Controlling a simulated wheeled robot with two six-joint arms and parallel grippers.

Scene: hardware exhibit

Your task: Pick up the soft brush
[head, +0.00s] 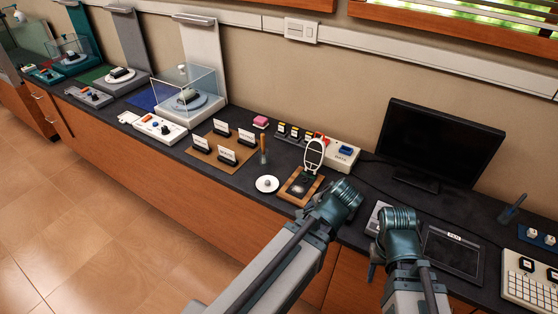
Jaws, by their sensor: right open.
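A slim upright thing with a tan handle (263,148), which looks like the soft brush, stands on the dark counter behind a small white dish (267,184). Its bristles are too small to make out. My two arms reach in from the bottom, well to the right of it and nearer the camera. My right gripper (372,268) shows only in part beside its teal joint, low at the counter's front edge. It is open and apart from the brush. My left arm ends in view at a teal joint near the wooden stand; its gripper does not show.
A wooden stand with an oval white frame (313,155) is close behind my left arm. Label cards on a brown board (208,160) are left of the brush. A monitor (440,145), tablet (453,252) and keypad (527,287) fill the right. A glass case (190,92) stands left.

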